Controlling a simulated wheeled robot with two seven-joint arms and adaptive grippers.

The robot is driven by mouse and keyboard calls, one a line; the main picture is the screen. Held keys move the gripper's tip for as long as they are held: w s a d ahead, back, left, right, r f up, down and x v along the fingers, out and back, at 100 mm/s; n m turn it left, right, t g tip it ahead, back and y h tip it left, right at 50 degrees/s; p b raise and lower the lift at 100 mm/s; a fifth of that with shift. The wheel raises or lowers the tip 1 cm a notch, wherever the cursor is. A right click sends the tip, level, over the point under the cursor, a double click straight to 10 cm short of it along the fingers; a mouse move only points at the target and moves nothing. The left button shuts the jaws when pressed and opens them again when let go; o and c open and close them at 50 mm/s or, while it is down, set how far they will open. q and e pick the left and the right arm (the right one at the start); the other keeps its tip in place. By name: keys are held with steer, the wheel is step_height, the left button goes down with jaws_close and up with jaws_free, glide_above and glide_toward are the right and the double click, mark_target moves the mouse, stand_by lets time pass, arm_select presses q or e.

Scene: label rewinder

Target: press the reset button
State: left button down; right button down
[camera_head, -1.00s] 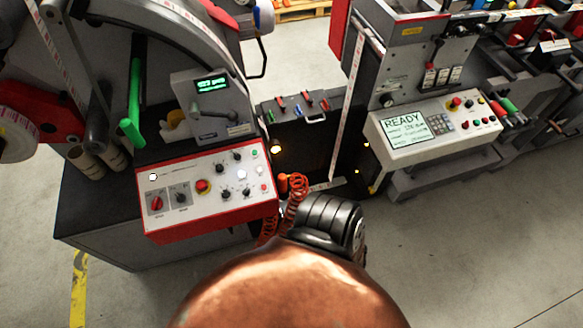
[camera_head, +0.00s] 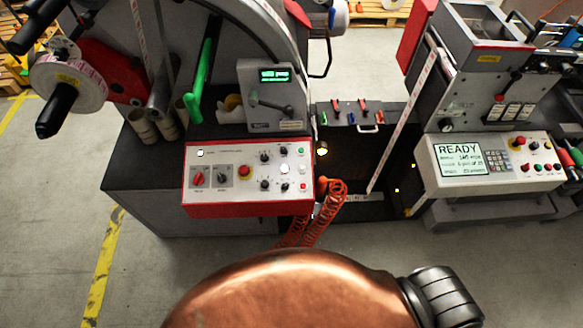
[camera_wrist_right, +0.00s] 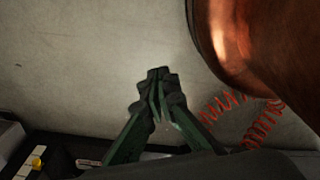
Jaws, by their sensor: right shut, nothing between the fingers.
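My right gripper (camera_wrist_right: 158,75) is shut and empty in the right wrist view, above the grey floor and apart from the panel. It does not show in the head view. My left gripper is in neither view.
A red coiled hose (camera_head: 325,211) hangs right of the panel; it also shows in the right wrist view (camera_wrist_right: 262,125). A second panel with a READY screen (camera_head: 460,160) stands at right. Green-handled lever (camera_head: 199,84) rises above the left machine. Floor in front is clear.

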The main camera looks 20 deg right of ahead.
steer(key=w+d+r+n+t+p, duration=0.2)
steer(key=w+r+n+p, duration=0.1)
steer(key=w+r, duration=0.85)
steer(key=w+d+r+n+t+h+p, duration=0.1)
steer(key=w+r+n+t+p, duration=0.2)
steer(key=w+r, duration=0.85)
steer(key=w+d+r+n+t+p, duration=0.2)
steer(key=w+r+p, duration=0.2)
steer(key=w+r, duration=0.75)
steer(key=w+a+r+n+t+y+p, duration=0.1)
steer(key=w+a+r+n+t+p, duration=0.25)
steer(key=w+r, duration=0.7)
steer(key=w+a+r+n+t+y+p, duration=0.15)
steer(key=w+a+r+n, duration=0.25)
steer(key=w+r, duration=0.65)
steer(key=a+r+n+t+y+p, duration=0.1)
steer(key=a+r+n+y+p, duration=0.2)
steer(key=a+r+n, duration=0.55)
steer(key=a+n+g+p, duration=0.1)
steer(key=n, duration=0.3)
steer(key=s+a+n+g+y+p, duration=0.1)
steer(key=a+n+g, duration=0.1)
steer(key=n, duration=0.2)
steer(key=s+a+n+g+y+p, duration=0.1)
steer(key=a+n+g, duration=0.1)
steer(key=n, duration=0.2)
steer(key=shift+s+a+r+n, duration=0.2)
steer(key=shift+s+r+n, duration=0.1)
steer(key=shift+n, duration=0.1)
